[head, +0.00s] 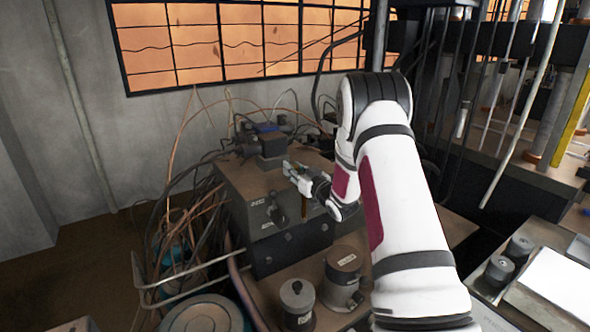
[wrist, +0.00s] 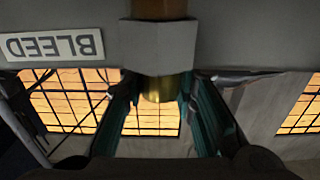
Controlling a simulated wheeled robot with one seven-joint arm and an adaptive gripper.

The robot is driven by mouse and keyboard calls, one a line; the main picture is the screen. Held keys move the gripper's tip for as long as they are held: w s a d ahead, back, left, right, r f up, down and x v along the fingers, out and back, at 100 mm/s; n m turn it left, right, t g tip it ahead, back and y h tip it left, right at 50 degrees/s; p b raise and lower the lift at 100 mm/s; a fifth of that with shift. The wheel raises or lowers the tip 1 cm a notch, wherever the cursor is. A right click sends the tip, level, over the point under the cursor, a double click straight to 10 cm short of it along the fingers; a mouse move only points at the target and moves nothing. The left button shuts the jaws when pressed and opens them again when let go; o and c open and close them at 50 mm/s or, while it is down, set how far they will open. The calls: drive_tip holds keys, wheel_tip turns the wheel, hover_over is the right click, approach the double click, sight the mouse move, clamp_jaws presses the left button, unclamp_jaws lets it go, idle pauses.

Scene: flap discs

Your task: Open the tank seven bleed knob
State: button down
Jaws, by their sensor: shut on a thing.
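A brass knob (wrist: 158,90) sticks out of a grey metal block (wrist: 157,45) in the wrist view. A white label reading BLEED (wrist: 52,45), upside down in this view, is on the grey surface beside it. My gripper (wrist: 160,82) has its two greenish fingers on either side of the brass knob and is shut on it. In the head view my gripper (head: 293,171) is at the front upper edge of a brown-topped grey box (head: 235,180). The knob is too small or hidden to make out there. No tank number is readable.
Cables and copper pipes (head: 185,195) crowd the box's left side. Two cylindrical canisters (head: 343,275) (head: 297,300) stand in front of it. A dark frame with rods (head: 470,110) stands to the right. A barred window (head: 235,45) is behind.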

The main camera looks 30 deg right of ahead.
drive_tip(key=shift+n+g+y+b, duration=0.45)
drive_tip(key=shift+n+y, duration=1.35)
drive_tip(key=shift+y, duration=1.2)
drive_tip(key=c, duration=1.3)
unclamp_jaws()
drive_tip(key=v, duration=1.2)
drive_tip(key=shift+r, duration=0.15)
